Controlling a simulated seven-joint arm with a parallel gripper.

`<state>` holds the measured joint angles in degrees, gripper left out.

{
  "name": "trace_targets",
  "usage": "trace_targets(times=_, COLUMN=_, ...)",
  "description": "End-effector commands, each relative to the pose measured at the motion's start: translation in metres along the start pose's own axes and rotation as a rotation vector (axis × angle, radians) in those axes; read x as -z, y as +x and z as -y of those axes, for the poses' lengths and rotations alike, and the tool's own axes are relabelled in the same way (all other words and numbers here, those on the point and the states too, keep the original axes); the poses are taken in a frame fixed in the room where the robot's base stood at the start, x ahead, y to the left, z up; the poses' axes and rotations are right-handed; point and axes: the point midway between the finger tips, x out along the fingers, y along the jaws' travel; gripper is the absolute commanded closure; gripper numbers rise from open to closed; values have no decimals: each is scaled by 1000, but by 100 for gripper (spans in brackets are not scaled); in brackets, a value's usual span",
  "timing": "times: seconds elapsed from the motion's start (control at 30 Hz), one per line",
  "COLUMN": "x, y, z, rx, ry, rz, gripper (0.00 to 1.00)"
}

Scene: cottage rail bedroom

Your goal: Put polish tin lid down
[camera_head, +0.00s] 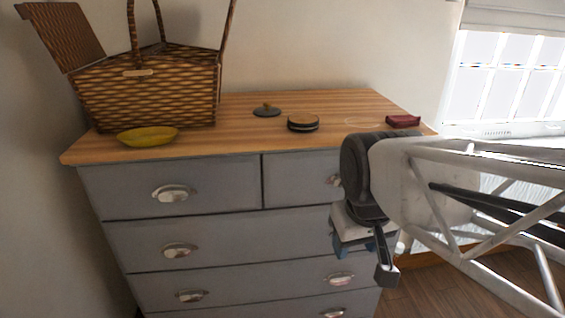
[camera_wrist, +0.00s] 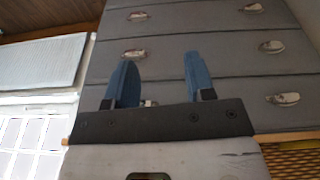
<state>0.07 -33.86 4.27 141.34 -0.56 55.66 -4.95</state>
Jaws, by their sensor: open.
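The two are apart. My gripper (camera_head: 362,258) hangs in front of the dresser's drawers at the right, below the top and away from both. In the wrist view its two blue fingers (camera_wrist: 159,68) are spread with nothing between them, facing the drawer fronts. The lid and tin are not visible in that view.
A wicker basket (camera_head: 146,97) with its flap open stands at the left of the dresser top (camera_head: 215,138), a yellow bowl (camera_head: 148,136) before it. A small red object (camera_head: 403,120) lies near the right edge. Bare wood surrounds the tin. A window (camera_head: 505,80) is at right.

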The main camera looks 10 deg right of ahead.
Motion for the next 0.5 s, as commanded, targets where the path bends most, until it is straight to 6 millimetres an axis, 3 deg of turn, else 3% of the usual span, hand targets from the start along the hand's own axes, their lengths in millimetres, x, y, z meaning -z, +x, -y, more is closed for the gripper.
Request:
trace_targets(times=0.1, x=-22, y=11, z=1, rx=-2, ry=68, rz=-7, gripper=51)
trace_targets(times=0.2, x=-30, y=16, z=1, rx=-2, ry=100, rz=-11, gripper=51)
trace_targets(times=0.5, x=-33, y=18, z=1, rx=-2, ry=111, rz=-12, gripper=51)
